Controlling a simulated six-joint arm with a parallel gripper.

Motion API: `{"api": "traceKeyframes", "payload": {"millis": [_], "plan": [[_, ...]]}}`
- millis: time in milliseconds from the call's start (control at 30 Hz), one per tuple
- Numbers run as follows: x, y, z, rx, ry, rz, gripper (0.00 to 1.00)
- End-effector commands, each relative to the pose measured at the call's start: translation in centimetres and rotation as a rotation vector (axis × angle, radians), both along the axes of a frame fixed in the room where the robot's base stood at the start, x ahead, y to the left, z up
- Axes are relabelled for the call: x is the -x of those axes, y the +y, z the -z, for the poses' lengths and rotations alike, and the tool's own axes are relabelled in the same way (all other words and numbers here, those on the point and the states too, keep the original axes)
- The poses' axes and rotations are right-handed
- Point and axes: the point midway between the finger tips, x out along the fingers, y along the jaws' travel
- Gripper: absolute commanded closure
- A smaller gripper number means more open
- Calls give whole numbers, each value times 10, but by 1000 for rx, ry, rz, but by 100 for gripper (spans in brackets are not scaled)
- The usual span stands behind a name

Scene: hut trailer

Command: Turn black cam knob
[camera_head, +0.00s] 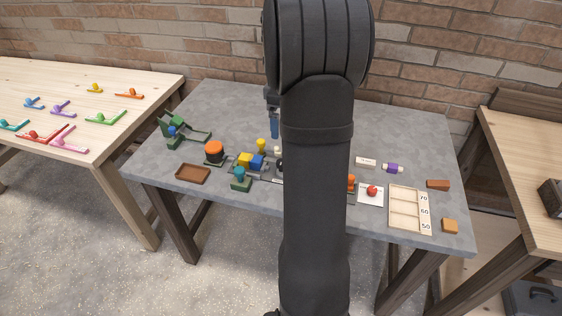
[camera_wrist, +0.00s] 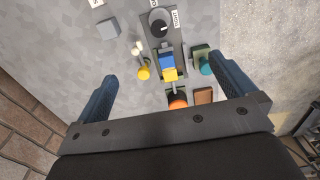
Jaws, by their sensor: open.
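The black knob (camera_wrist: 158,27) shows at the top of the wrist view, round, on a grey plate (camera_wrist: 177,40) with small white labels beside it. In the head view, a sliver of a black part (camera_head: 280,165) shows at the edge of my arm, which hides most of that spot. My gripper (camera_wrist: 163,69) is open and empty, its two blue fingers wide apart. The knob lies beyond the fingertips, apart from them. In the head view one blue finger (camera_head: 274,126) shows beside my arm, above the grey table.
Blue (camera_wrist: 165,60) and yellow (camera_wrist: 169,74) blocks stand in line with the knob. A yellow peg (camera_wrist: 144,70), a teal knob on a green base (camera_wrist: 203,62), an orange knob (camera_wrist: 177,101) and a brown tray (camera_head: 193,174) are nearby. The table's back area is clear.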

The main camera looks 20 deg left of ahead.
Motion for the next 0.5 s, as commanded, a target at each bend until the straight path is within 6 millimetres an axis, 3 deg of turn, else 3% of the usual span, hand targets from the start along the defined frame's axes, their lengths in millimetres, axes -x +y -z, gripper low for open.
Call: {"api": "traceKeyframes", "payload": {"millis": [200,467,500], "plan": [[0,0,-21,0,1,0,0],[0,0,-23,1,2,0,0],[0,0,-23,1,2,0,4]]}}
